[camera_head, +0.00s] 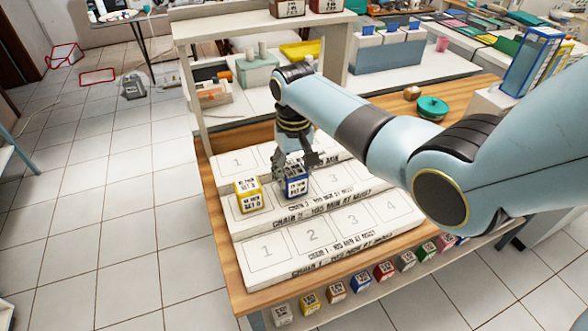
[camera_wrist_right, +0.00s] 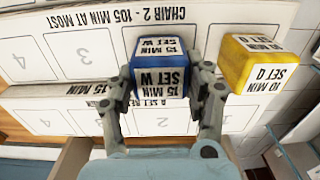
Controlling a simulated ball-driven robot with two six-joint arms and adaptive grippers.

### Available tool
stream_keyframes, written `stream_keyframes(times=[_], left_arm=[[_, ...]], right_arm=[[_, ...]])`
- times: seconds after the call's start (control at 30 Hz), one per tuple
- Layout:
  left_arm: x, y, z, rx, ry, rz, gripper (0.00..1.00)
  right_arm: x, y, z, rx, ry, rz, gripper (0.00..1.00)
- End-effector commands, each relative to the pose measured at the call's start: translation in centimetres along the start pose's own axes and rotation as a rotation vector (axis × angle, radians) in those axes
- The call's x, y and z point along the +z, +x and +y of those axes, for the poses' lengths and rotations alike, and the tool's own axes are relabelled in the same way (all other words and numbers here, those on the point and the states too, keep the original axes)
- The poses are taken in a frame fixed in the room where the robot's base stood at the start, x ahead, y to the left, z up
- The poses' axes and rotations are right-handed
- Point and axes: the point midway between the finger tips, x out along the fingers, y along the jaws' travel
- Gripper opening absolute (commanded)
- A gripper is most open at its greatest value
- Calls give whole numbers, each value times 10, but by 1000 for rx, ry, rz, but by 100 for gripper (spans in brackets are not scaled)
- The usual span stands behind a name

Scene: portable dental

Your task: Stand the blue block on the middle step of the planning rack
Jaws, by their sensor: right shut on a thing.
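The blue block (camera_head: 296,184), labelled 15 MIN SET W, is upright at the middle step of the white planning rack (camera_head: 372,228), around the second place. My right gripper (camera_head: 290,163) is above it with its fingers down. In the right wrist view the blue block (camera_wrist_right: 158,65) sits between the two fingers of my right gripper (camera_wrist_right: 161,92), which is shut on it. I cannot tell whether the block's underside touches the step. The yellow block (camera_head: 247,193), labelled 10 MIN SET Q, stands to its left on the same step; it also shows in the right wrist view (camera_wrist_right: 255,62). My left gripper is out of view.
Numbered places 3 and 4 lie to the right on the middle step, partly behind my arm. The front step (camera_head: 290,240) is bare. Several coloured blocks, such as a red one (camera_head: 384,271), stand on a ledge below the wooden tabletop (camera_head: 228,262). A white shelf post (camera_head: 190,95) rises behind.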

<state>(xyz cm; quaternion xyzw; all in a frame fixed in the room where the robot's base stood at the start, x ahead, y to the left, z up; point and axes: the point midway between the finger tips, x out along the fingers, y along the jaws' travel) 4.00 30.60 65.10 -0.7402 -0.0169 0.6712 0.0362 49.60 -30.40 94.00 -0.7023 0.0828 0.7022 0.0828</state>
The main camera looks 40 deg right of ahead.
Motion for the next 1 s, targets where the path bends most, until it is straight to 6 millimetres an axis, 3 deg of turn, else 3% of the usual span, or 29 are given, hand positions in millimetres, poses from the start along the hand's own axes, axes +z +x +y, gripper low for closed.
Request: stream_keyframes(times=[0.23,0.27,0.43,0.77,1.0], left_arm=[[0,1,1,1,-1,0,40],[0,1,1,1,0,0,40],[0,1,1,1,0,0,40],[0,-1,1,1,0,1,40],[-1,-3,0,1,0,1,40]], right_arm=[[0,2,0,0,0,0,18],[0,3,0,0,0,-1,53],[0,2,0,0,0,0,75],[0,-2,0,0,1,0,75],[-1,-45,0,0,1,5,75]])
